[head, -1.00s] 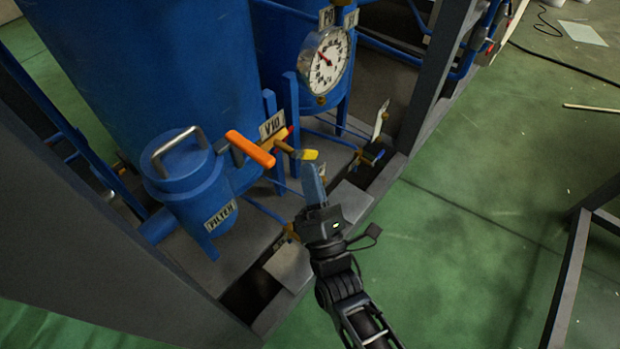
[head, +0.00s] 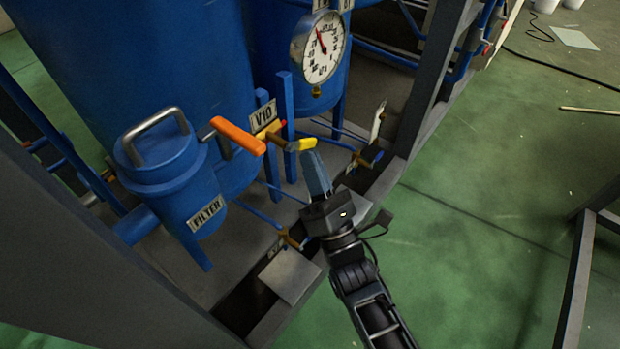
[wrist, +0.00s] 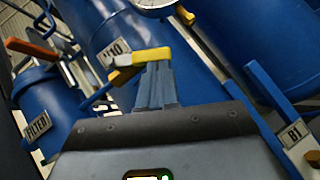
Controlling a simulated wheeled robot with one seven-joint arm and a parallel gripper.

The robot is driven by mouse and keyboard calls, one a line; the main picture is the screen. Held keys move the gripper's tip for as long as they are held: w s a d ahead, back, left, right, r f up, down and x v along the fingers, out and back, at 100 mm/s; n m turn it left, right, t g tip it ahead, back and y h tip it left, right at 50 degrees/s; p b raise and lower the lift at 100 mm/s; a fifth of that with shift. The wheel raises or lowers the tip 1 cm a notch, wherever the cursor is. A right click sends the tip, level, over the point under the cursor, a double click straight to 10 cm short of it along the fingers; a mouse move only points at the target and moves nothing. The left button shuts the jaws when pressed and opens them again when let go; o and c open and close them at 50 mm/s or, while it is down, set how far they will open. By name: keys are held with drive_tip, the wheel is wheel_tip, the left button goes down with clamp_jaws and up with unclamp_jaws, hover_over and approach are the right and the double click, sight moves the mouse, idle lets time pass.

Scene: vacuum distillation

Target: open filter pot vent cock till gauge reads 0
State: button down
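The blue filter pot (head: 160,172) stands at left in the head view, labelled FILTER, with a grey lid handle. An orange lever (head: 237,136) points from its side. Right of it is a cock with a yellow handle (head: 301,145), which also shows in the wrist view (wrist: 142,57). My gripper (head: 313,156) has its fingers together, tips at the yellow handle's underside; whether they touch it is unclear. In the wrist view my fingers (wrist: 157,72) end at the handle's right end. The round gauge (head: 320,47) has its needle pointing up and slightly left; its numbers are too small to read.
A V10 plate (head: 263,115) sits behind the cock. Another brass valve (head: 290,240) is low, left of my wrist. A grey frame post (head: 432,85) rises at right. Green floor (head: 490,200) is open to the right.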

drive_tip(key=n+g+y+b, duration=0.1)
drive_tip(key=n+y, duration=0.1)
drive_tip(key=w+n+g+y+b, duration=0.1)
drive_tip(key=n+y+b, duration=0.1)
drive_tip(key=d+r+n+y+b, duration=0.1)
drive_tip(key=n+y+b, duration=0.1)
drive_tip(key=n, duration=0.1)
drive_tip(key=shift+w+d+g, duration=0.1)
drive_tip(key=shift+w+g, duration=0.1)
drive_tip(key=shift+g, duration=0.2)
drive_tip(key=shift+w+d+r+b, duration=0.1)
drive_tip(key=shift+w+r+b, duration=0.1)
drive_tip(key=shift+r+b, duration=0.3)
drive_tip(key=b, duration=0.5)
approach(316, 140)
wheel_tip(316, 140, down, 5)
drive_tip(key=shift+s+d+f, duration=0.35)
drive_tip(key=shift+s+d, duration=0.15)
